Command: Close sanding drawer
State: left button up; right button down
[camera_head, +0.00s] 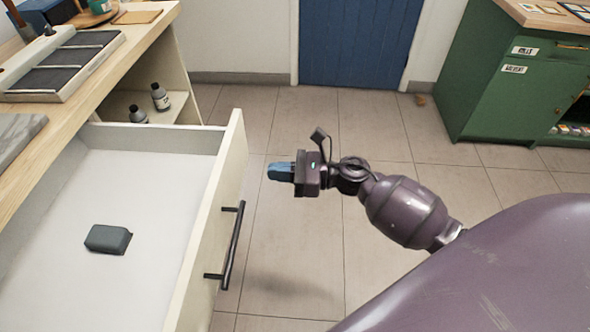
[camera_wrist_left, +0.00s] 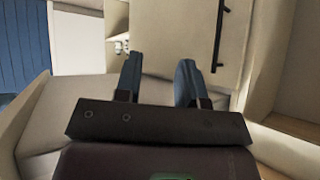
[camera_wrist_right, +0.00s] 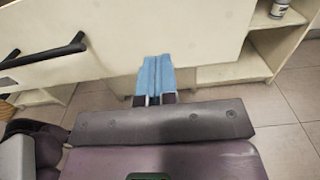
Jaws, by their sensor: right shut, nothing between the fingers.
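The sanding drawer (camera_head: 205,225) stands pulled out from the wooden workbench, with a cream front and a black bar handle (camera_head: 232,245). Inside it lies one dark grey block (camera_head: 108,239). My right gripper (camera_head: 272,172) is shut and empty, in front of the drawer front, beyond the far end of the handle and apart from it. In the right wrist view its blue fingers (camera_wrist_right: 155,75) are together, facing the cream drawer front (camera_wrist_right: 120,35). My left gripper (camera_wrist_left: 158,78) shows only in the left wrist view, its blue fingers apart with nothing between them.
The workbench top (camera_head: 150,50) carries a grey tray-like item (camera_head: 65,65) and other items. Bottles (camera_head: 160,97) stand on an open shelf beyond the drawer. A green cabinet (camera_head: 490,85) is at the back right.

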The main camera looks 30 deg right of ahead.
aim_at(235, 169)
jog(key=x, duration=0.7)
jog(key=shift+w+a, duration=0.1)
jog(key=shift+a, duration=0.05)
